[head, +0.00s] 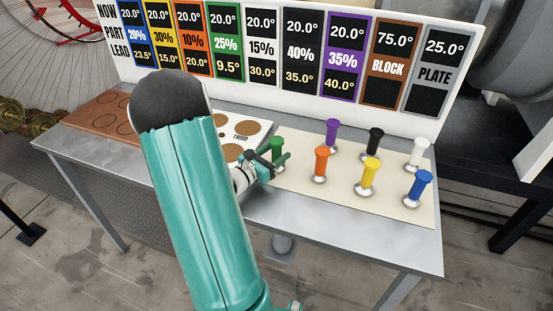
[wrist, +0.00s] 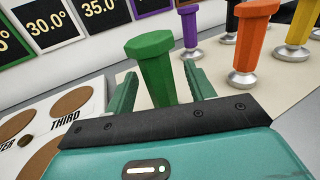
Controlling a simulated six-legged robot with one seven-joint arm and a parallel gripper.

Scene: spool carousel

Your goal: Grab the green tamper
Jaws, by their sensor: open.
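The green tamper (wrist: 152,62) stands upright in the wrist view, its handle rising between the two fingers of my gripper (wrist: 160,88). The fingers are apart, one on each side of the handle, and no grip on it shows. The tamper's base is hidden behind my gripper. In the head view the green tamper (head: 278,149) is at the left end of the cream mat (head: 300,183), partly covered by my gripper (head: 272,163).
Orange (head: 321,164), purple (head: 332,134), black (head: 374,141), yellow (head: 368,176), white (head: 418,153) and blue (head: 418,187) tampers stand to the right. A white board (head: 240,127) with brown discs lies left. A sign panel (head: 290,97) stands behind.

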